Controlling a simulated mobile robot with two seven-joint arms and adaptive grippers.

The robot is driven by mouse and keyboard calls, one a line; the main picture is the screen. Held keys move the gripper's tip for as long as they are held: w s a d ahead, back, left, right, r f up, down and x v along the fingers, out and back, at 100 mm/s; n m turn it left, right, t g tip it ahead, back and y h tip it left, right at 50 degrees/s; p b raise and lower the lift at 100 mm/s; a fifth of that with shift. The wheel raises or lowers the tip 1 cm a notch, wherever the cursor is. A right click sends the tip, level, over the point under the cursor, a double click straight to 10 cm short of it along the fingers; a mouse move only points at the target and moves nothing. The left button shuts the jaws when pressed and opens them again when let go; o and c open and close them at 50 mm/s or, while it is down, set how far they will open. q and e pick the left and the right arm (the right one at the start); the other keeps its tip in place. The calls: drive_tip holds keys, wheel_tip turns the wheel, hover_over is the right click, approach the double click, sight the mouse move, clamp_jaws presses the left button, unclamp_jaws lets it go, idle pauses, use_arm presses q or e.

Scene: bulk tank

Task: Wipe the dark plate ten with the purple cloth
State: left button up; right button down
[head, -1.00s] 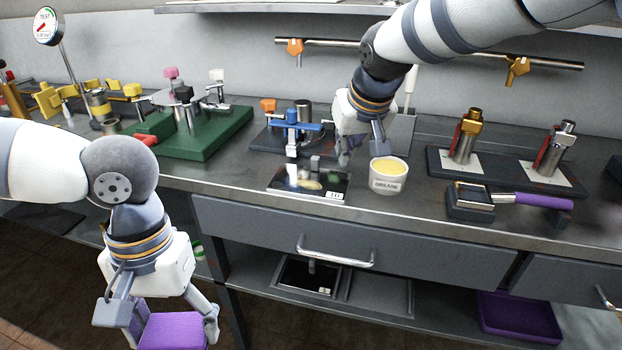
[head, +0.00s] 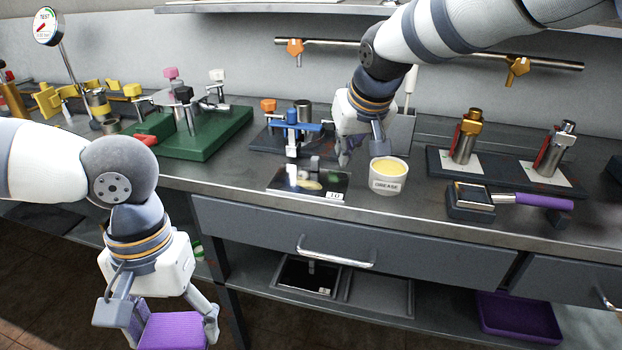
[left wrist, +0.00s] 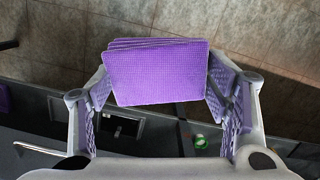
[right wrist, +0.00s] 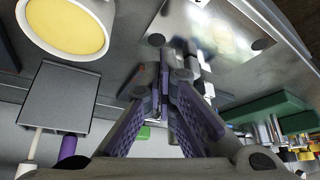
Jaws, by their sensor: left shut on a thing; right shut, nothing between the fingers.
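The dark plate ten (head: 290,180) lies flat near the bench's front edge, with a small white "10" label at its front right corner. Its glossy surface mirrors nearby things, and it shows bright in the right wrist view (right wrist: 225,45). My left gripper (head: 174,325) is shut on the folded purple cloth (head: 170,334), low in front of the bench. The cloth (left wrist: 155,75) spans between both fingers in the left wrist view. My right gripper (head: 346,157) is shut and empty, just behind and right of the plate; its closed fingers show in the right wrist view (right wrist: 170,75).
A grease tub (head: 386,182) stands right of the plate. A blue-handled fixture (head: 292,135) stands behind it. A purple-handled brush-like tool (head: 535,201) lies further right. Below are a drawer handle (head: 335,254), a shelf tray with another dark plate (head: 305,277), and a purple bin (head: 515,318).

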sight(341, 177)
use_arm(q)
drive_tip(key=shift+f, duration=0.1)
use_arm(e)
drive_tip(key=shift+f, duration=1.95)
use_arm(q)
wheel_tip(341, 177, up, 2)
drive_tip(key=shift+w+r+p, duration=0.1)
drive_tip(key=shift+p, duration=0.3)
use_arm(e)
wheel_tip(341, 177, up, 4)
drive_tip(key=shift+r, duration=0.1)
use_arm(q)
drive_tip(key=shift+r+t, duration=0.25)
drive_tip(key=shift+t, duration=0.05)
use_arm(e)
drive_tip(key=shift+r, duration=0.95)
drive_tip(key=shift+r, duration=0.1)
